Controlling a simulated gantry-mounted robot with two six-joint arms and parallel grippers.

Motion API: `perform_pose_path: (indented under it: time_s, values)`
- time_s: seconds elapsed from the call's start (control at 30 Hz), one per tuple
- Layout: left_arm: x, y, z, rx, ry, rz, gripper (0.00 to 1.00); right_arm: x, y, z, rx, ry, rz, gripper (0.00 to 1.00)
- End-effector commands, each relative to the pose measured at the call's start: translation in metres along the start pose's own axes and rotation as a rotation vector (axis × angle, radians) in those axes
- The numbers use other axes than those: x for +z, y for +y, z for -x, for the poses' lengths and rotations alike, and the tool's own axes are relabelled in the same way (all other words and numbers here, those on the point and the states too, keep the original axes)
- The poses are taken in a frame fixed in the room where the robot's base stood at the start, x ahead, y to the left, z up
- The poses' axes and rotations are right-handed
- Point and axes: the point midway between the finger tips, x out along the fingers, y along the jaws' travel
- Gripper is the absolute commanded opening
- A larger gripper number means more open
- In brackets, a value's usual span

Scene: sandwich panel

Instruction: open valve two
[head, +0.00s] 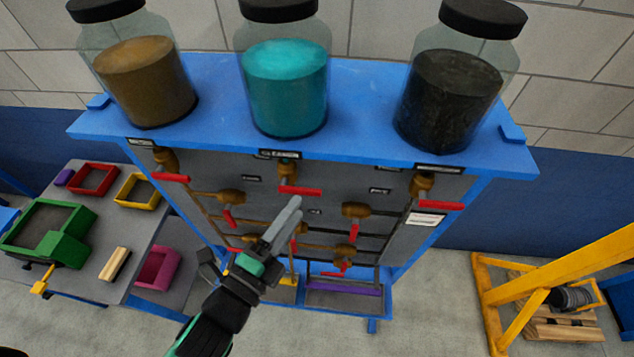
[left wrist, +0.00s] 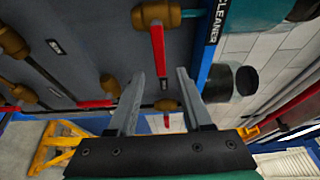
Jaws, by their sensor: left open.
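The sandwich panel (head: 260,205) carries several brass valves with red handles and small labels. I cannot read which is valve two. The top middle valve (head: 289,172) hangs under the teal jar beside a label reading CLEANER (left wrist: 217,20); its red handle (head: 300,190) points right. My left gripper (head: 292,207) is open and empty in front of the panel, just below that handle. In the left wrist view this red handle (left wrist: 157,48) lies beyond the gap between the fingertips (left wrist: 160,76); no contact shows. My right gripper is not in view.
Jars of brown (head: 148,85), teal (head: 285,90) and black (head: 450,100) contents stand on the blue shelf (head: 215,95). More red handles (head: 440,205) surround the gripper. A table with coloured trays (head: 93,180) is at left; a yellow frame (head: 500,300) is at right.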

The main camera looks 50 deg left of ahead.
Motion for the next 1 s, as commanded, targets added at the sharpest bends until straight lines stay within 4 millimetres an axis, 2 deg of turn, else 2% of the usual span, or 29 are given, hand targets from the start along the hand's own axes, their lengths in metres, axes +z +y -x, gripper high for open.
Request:
perform_pose_path:
  time_s: [0.03,0.2,0.4,0.53,0.77,1.0]
  values:
    - [0.001,0.004,-0.009,-0.010,-0.002,0.002,0.50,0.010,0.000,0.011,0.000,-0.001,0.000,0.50]
    - [0.001,-0.003,-0.051,-0.003,-0.001,-0.002,0.50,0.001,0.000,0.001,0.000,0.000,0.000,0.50]
    - [0.000,-0.002,-0.084,-0.002,0.002,-0.002,0.50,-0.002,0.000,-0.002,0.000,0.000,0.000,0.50]
    - [0.000,-0.001,-0.093,-0.001,0.003,-0.002,0.50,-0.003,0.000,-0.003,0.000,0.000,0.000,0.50]
    - [0.000,0.000,-0.094,-0.002,0.004,-0.002,0.50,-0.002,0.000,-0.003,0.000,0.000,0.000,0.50]
    - [0.000,0.000,-0.093,-0.002,0.004,-0.002,0.09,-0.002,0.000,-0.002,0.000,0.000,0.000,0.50]
